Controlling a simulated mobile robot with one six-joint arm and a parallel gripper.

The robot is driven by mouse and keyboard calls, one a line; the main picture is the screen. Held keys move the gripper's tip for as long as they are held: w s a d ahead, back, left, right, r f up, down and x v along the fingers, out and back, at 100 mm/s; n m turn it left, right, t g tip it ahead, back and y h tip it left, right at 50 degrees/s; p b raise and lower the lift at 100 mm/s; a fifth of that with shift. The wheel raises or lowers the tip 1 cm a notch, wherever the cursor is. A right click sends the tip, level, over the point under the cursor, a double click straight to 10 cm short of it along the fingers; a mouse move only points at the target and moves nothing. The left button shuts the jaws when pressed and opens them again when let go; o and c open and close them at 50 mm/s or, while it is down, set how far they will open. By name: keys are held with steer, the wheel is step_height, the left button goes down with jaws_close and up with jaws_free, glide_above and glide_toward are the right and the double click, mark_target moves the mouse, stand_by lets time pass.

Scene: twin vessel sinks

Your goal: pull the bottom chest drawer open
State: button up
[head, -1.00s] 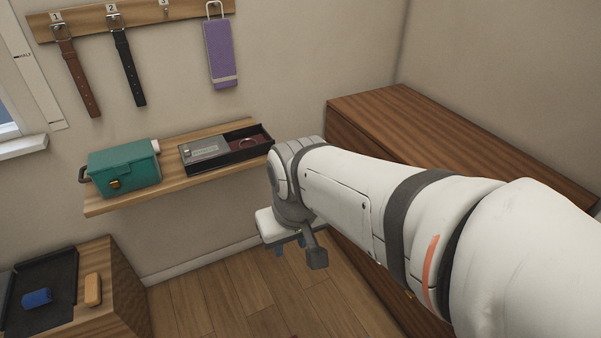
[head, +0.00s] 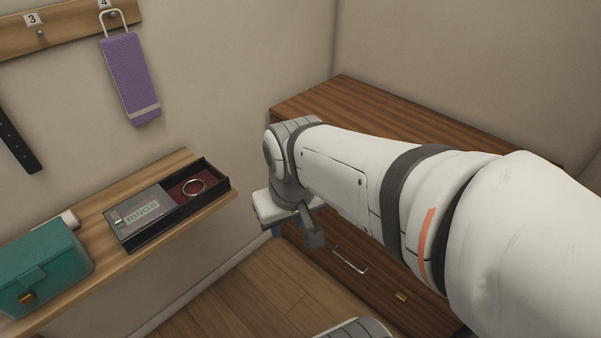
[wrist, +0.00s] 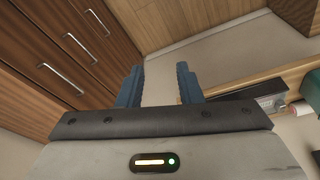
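The wooden chest (head: 345,107) stands in the corner behind and below my arm, which hides part of its front. One metal drawer handle (head: 350,259) shows in the head view; I cannot tell which drawer it belongs to. In the wrist view, the chest's drawer fronts (wrist: 40,45) are on the left and look shut. Three bar handles show there; the uppermost in that picture (wrist: 97,20) is nearest the floor side. My gripper (wrist: 158,75) has two blue fingers apart with nothing between them, to the right of the handles and clear of them.
A shelf (head: 85,268) holds a teal box (head: 42,262) and a black ring case (head: 150,222). A brass piece (head: 401,297) shows on the chest front. The floor (head: 235,295) beside the chest is clear.

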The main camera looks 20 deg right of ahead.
mark_target(346, 262)
steer(key=w+d+f+n+g+h+b, duration=0.25)
steer(key=w+d+f+n+b, duration=0.3)
steer(key=f, duration=0.45)
steer(key=w+d+f+n+g+h+b, duration=0.25)
steer(key=w+d+f+n+b, duration=0.3)
steer(key=f, duration=0.45)
steer(key=w+d+f+n+g+h+b, duration=0.25)
steer(key=w+d+f+n+b, duration=0.35)
steer(key=f, duration=0.4)
steer(key=w+d+f+n+g+h+b, duration=0.1)
steer(key=w+d+f+n+h+b, duration=0.25)
steer(key=f, duration=0.85)
steer(key=w+d+f+n+h+b, duration=0.1)
steer(key=d+f+n+h+b, duration=0.15)
steer(key=f+n+b, duration=0.7)
steer(key=w+d+f+n+g+h+p, duration=0.1)
steer(key=w+d+f+n+h, duration=0.15)
steer(key=f, duration=1.35)
steer(key=shift+y, duration=0.5)
steer(key=x, duration=0.2)
steer(key=b+x, duration=0.1)
steer(key=x, duration=0.2)
steer(key=b+x, duration=0.1)
steer(key=x, duration=0.2)
steer(key=shift+s+d+r, duration=0.15)
steer(key=shift+s+r, duration=0.05)
steer(key=shift+s, duration=0.15)
steer(key=shift+c, duration=0.4)
jaws_close()
